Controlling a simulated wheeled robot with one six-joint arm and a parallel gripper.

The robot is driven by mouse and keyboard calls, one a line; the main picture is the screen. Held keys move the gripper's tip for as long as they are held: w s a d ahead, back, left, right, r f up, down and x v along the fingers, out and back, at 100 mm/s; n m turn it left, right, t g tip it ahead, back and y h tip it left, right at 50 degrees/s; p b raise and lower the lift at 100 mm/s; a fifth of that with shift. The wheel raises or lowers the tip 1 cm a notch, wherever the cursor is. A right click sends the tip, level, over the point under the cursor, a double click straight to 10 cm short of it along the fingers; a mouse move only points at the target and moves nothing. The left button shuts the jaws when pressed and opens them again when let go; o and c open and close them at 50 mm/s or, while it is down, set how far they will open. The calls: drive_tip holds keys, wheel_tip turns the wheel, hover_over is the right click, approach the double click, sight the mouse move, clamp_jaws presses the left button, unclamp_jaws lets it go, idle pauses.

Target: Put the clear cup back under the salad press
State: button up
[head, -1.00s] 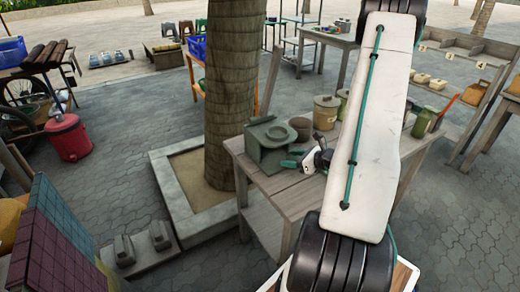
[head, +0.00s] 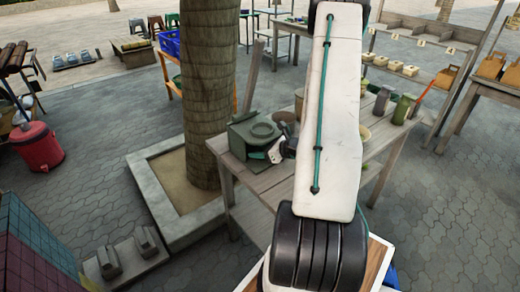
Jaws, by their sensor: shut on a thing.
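A squat dark green block-like piece with a round top (head: 252,137), which I take for the salad press, stands at the left end of the wooden table (head: 262,189). My gripper (head: 259,155) is at its front right, low and close to it; I cannot tell whether they touch. Its teal fingers point left towards the press. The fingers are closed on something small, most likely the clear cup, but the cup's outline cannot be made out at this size. My white arm link hides the middle of the table.
A brown bowl-like vessel (head: 284,116) stands right behind the press. Green jars (head: 404,108) stand at the table's right end. A palm trunk (head: 208,90) in a square stone planter (head: 160,205) rises just left of the table.

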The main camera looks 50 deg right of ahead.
drive_tip(key=o, duration=0.7)
drive_tip(key=shift+d+r, duration=0.1)
drive_tip(key=v, duration=1.2)
drive_tip(key=shift+s, duration=0.1)
